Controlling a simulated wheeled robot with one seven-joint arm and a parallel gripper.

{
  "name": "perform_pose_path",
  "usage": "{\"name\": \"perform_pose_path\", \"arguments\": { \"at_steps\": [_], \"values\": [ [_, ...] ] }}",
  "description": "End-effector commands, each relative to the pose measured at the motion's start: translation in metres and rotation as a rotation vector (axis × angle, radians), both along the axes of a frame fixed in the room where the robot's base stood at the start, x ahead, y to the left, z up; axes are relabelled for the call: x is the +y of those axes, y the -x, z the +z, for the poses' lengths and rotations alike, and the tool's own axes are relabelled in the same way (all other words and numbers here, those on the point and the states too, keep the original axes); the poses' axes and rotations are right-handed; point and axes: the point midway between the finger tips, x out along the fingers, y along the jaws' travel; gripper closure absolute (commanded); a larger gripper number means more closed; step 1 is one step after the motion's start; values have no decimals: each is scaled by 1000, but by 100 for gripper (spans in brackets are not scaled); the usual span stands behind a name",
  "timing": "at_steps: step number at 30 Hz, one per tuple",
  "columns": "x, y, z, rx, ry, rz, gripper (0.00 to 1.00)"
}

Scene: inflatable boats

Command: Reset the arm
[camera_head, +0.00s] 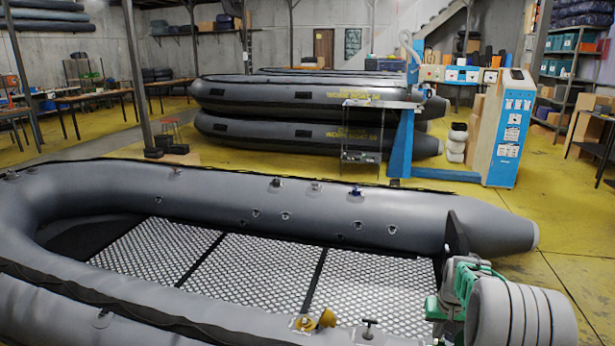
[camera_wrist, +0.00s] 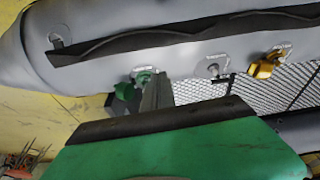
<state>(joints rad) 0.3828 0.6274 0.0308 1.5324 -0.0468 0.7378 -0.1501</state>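In the head view my arm (camera_head: 515,312) reaches in at the lower right, over the near side of the grey inflatable boat (camera_head: 400,205). My gripper (camera_wrist: 157,92) is seen in the wrist view as a grey finger-like part beyond a large green housing with a black edge. Its finger gap does not show clearly. A green valve cap (camera_wrist: 126,96) is just left of it on the boat's tube; I cannot tell whether they touch. A yellow valve cap (camera_wrist: 264,67) is to the right; it also shows in the head view (camera_head: 326,318). Nothing is seen held.
A small dark valve (camera_head: 369,324) sits on the near tube. Stacked grey boats (camera_head: 290,92), a blue-and-white machine (camera_head: 508,128) and a metal stand (camera_head: 360,130) are behind. Yellow floor (camera_head: 570,225) is open to the right. Thin dark posts (camera_head: 138,75) stand at left.

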Motion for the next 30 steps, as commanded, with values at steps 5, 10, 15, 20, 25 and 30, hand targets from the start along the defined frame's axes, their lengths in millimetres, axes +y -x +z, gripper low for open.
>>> {"name": "perform_pose_path", "arguments": {
  "at_steps": [5, 10, 15, 20, 25, 30],
  "values": [
    [49, 26, 75, -17, 6, 40, 100],
    [116, 88, 156, -34, 8, 95, 100],
    [174, 173, 208, -52, 8, 153, 100],
    [204, 240, 221, -63, 4, 195, 100],
    [213, 267, 218, -66, 2, 211, 100],
    [213, 267, 216, -65, 1, 210, 100]
  ]
}}
